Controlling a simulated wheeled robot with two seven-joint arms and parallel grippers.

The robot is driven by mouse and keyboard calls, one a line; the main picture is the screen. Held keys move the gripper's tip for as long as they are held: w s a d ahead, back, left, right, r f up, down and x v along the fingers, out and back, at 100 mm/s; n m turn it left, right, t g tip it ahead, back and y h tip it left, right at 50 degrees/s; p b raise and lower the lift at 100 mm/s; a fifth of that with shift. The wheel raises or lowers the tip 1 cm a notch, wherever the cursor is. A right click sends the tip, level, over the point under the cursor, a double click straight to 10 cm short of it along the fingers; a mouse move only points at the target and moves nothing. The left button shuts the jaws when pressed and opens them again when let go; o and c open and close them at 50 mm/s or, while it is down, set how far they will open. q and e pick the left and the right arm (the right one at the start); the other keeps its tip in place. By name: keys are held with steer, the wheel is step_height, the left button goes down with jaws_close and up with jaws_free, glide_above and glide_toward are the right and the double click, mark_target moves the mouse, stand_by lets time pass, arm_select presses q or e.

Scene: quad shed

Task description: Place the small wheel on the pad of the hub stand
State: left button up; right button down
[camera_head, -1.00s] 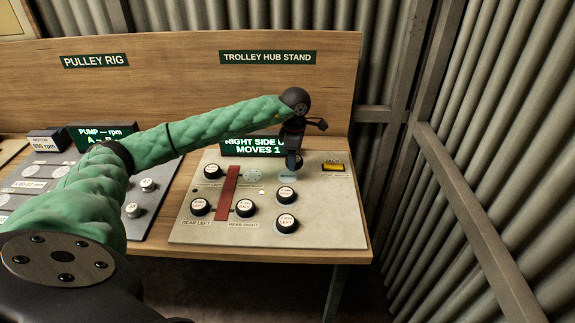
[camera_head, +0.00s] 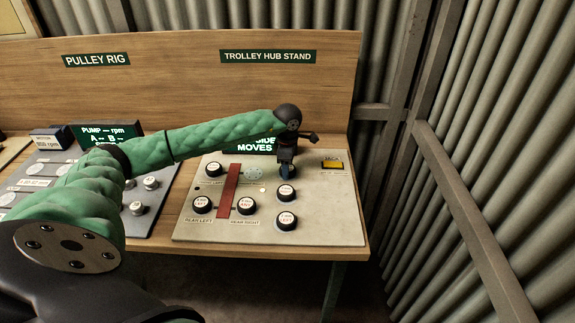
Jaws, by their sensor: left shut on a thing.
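My left gripper (camera_head: 286,163) points down over the upper right part of the hub stand's grey panel (camera_head: 330,215). It is shut on a small dark wheel (camera_head: 288,173), which is partly hidden by the fingers. The wheel is at or just above the panel, and I cannot tell whether it touches. A pale green round pad (camera_head: 254,173) lies to its left, beside the red bar (camera_head: 229,190). The bluish spot seen under the gripper earlier is now hidden. My right gripper is not in view.
Several black wheels with white labelled tops stand on the panel, one (camera_head: 286,193) just in front of the held wheel. A yellow button (camera_head: 333,165) is at the right. A green-lit display (camera_head: 258,147) stands behind, partly covered by my arm. The pulley rig is left.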

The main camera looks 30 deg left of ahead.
arm_select(q)
steer(key=shift+f, duration=0.1)
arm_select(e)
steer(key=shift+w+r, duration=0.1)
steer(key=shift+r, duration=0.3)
arm_select(q)
steer(key=o, duration=1)
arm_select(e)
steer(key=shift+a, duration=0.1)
arm_select(q)
steer(key=shift+r, duration=0.45)
step_height(320, 180, up, 4)
steer(key=shift+r+b, duration=0.1)
steer(key=shift+b, duration=1.05)
step_height(320, 180, up, 7)
steer(key=shift+r+b, duration=0.1)
steer(key=shift+b, duration=1.05)
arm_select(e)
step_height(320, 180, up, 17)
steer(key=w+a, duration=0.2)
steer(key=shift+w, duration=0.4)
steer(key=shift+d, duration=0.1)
